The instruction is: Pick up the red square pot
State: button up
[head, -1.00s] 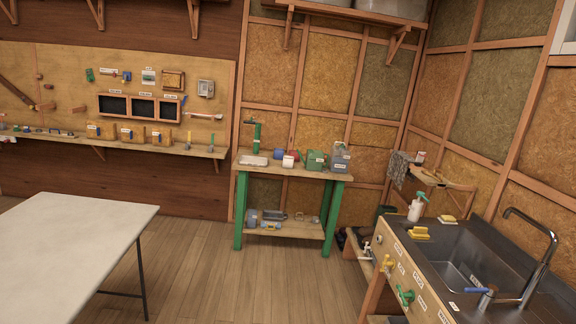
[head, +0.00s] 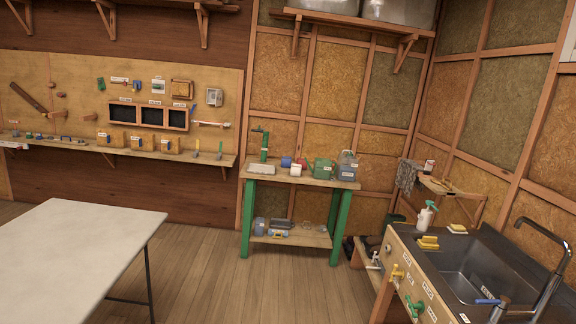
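A small red thing (head: 302,162), which may be the red square pot, stands on the top of the green-legged workbench (head: 264,177) against the back wall. It is small and partly hidden behind a white cup (head: 296,170), so I cannot make out its shape. A blue item (head: 286,162) is just left of it and a green watering can (head: 322,168) just right. My gripper does not show in the view.
A grey jug (head: 347,166) stands at the bench's right end. A pale table (head: 75,250) fills the front left, and a sink counter (head: 440,270) the front right. Open wooden floor (head: 250,285) lies between them, leading to the bench.

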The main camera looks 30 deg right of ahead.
aim_at(302, 164)
jog(key=z, duration=0.4)
jog(key=i, duration=1.4)
jog(key=z, duration=0.85)
jog(key=i, duration=1.3)
jog(key=z, duration=0.3)
jog(key=i, duration=2.65)
jog(key=u, duration=0.6)
jog(key=i, duration=1.3)
jog(key=u, duration=0.3)
